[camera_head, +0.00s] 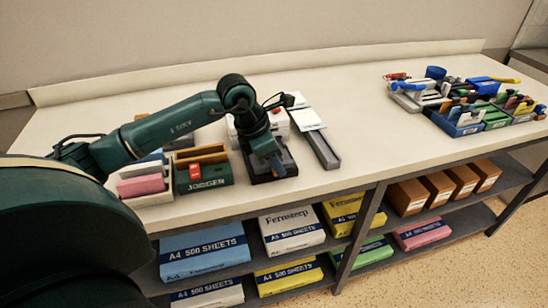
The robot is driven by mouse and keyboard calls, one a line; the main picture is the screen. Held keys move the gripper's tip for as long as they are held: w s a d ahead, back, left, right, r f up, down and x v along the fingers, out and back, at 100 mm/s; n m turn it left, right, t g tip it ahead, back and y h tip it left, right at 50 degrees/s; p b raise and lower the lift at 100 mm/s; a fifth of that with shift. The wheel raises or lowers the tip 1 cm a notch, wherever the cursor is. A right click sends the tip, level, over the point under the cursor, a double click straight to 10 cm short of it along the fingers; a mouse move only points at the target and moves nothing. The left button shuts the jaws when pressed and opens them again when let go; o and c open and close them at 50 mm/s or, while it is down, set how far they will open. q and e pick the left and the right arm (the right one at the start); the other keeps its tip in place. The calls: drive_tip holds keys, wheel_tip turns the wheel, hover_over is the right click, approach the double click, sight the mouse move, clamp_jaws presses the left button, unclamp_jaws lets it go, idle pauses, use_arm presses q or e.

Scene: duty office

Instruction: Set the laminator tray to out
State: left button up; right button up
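My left arm reaches in from the left over the counter. Its gripper (273,163) points down at a low dark machine (287,164) near the counter's front edge. The fingertips are small and partly merge with the dark machine, so I cannot tell whether they touch it or are open. A white machine (279,122) with a red mark stands just behind, partly hidden by my arm. I cannot tell which of these is the laminator, and no tray is clearly distinguishable. My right gripper is out of view.
A green box marked JOGGER (205,185) and a pink block (141,186) stand left of the gripper. A long grey tool (323,151) and white sheet (307,119) lie right. Clear counter (365,135) separates these from coloured bins (466,126).

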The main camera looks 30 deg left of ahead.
use_arm(q)
drive_tip(key=shift+a, duration=0.1)
drive_tip(key=shift+r, duration=0.25)
drive_tip(key=b+v, duration=0.1)
drive_tip(key=v, duration=1.1)
drive_tip(key=shift+s+a+r, duration=0.15)
drive_tip(key=shift+r, duration=0.15)
